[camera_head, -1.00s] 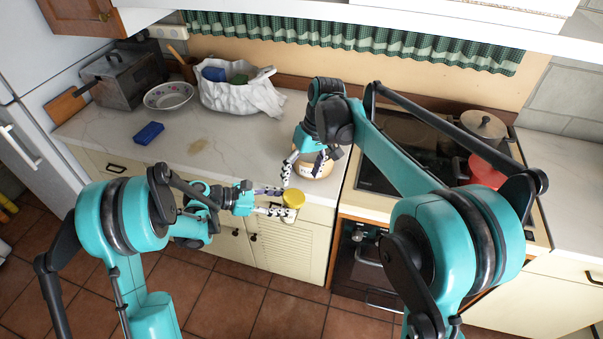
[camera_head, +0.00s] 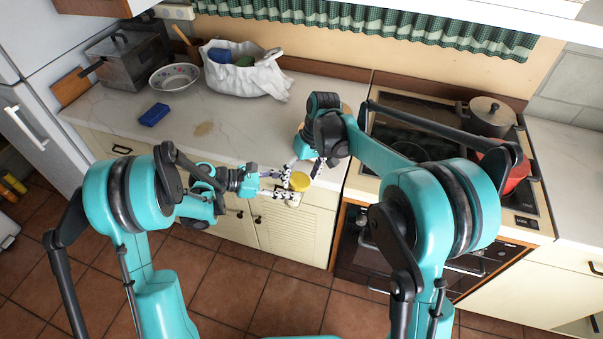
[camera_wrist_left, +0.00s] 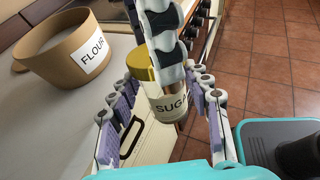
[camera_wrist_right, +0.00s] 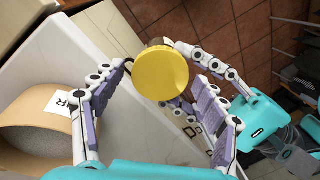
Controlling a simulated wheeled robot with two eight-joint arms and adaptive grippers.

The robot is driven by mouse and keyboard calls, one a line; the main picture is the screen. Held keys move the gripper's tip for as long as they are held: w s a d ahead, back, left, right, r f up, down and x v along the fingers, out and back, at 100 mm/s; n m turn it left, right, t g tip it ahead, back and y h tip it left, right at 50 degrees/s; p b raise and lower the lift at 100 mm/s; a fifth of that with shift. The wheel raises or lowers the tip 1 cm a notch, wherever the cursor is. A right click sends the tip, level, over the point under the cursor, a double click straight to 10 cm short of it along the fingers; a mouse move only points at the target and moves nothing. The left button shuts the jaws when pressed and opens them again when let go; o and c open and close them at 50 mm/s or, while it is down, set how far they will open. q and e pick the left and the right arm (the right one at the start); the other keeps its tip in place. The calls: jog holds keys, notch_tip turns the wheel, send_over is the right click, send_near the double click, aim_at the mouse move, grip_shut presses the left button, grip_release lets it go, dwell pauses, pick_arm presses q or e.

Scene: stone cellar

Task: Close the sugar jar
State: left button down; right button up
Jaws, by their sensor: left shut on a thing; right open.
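The sugar jar (camera_wrist_left: 168,106), a clear jar with a white label, stands between the fingers of my left gripper (camera_head: 288,188), which is shut on it. Its yellow lid (camera_head: 300,181) is on top of the jar; I cannot tell whether it is fully seated. The lid also shows as a round disc in the right wrist view (camera_wrist_right: 160,72). My right gripper (camera_head: 305,167) is open, its fingers reaching down toward the lid on either side. One right finger partly hides the lid and jar in the left wrist view. The jar is held in front of the counter edge.
A tan flour container (camera_wrist_left: 65,50) stands on the counter (camera_head: 230,135) close behind the grippers, mostly hidden by my right arm in the head view. The stove (camera_head: 415,135) with pots is at right. A blue sponge (camera_head: 154,115) and a bowl (camera_head: 174,77) are at left.

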jog(key=c, duration=1.2)
jog(key=o, duration=1.4)
jog(key=shift+c, duration=0.2)
jog(key=v, duration=1.2)
